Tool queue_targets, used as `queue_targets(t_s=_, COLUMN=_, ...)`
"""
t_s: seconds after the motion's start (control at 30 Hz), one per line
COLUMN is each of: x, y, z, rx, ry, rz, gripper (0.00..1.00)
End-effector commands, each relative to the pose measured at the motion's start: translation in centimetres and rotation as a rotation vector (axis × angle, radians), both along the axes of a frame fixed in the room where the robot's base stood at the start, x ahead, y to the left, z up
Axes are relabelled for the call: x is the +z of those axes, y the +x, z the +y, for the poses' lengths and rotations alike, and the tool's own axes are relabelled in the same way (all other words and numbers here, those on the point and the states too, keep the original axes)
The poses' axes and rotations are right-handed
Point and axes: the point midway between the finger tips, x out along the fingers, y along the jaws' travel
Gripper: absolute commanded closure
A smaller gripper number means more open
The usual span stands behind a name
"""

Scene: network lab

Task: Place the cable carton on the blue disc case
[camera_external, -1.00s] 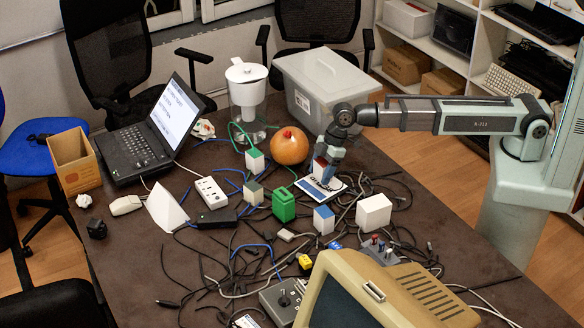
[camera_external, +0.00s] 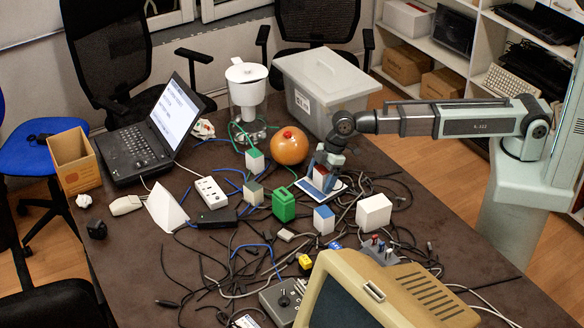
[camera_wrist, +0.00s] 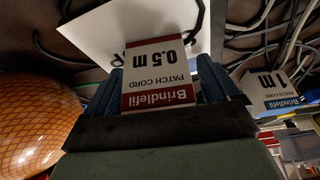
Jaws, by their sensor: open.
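The cable carton (camera_external: 320,178) is a small red and white box; the wrist view shows its printed face (camera_wrist: 158,72) reading "Brindlefil PATCH CORD 0.5 m". It stands upright on the flat white and blue disc case (camera_external: 339,187), and seems to rest on it. The case's pale face (camera_wrist: 140,22) shows behind the carton in the wrist view, partly hidden. My gripper (camera_external: 322,174) is open around the carton, with one dark finger on each side in the wrist view (camera_wrist: 160,92). Whether the fingers still touch it is hard to see.
An orange ball-like object (camera_external: 290,146) stands close behind left. A blue and white "1 m" carton (camera_external: 324,220), a green box (camera_external: 284,204) and a white box (camera_external: 374,212) stand in front. Loose cables cover much of the table around the case.

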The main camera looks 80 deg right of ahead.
Motion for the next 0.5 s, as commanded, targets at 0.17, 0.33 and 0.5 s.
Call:
queue_targets(t_s=0.17, x=0.0, y=0.0, z=0.0, rx=0.000, ry=0.000, rz=0.000, gripper=0.12)
queue_targets(t_s=0.33, x=0.8, y=-0.2, z=-0.1, rx=0.000, ry=0.000, rz=-0.001, gripper=0.12)
queue_targets(t_s=0.5, x=2.8, y=-0.8, z=-0.8, rx=-0.001, ry=0.001, rz=-0.002, gripper=0.12)
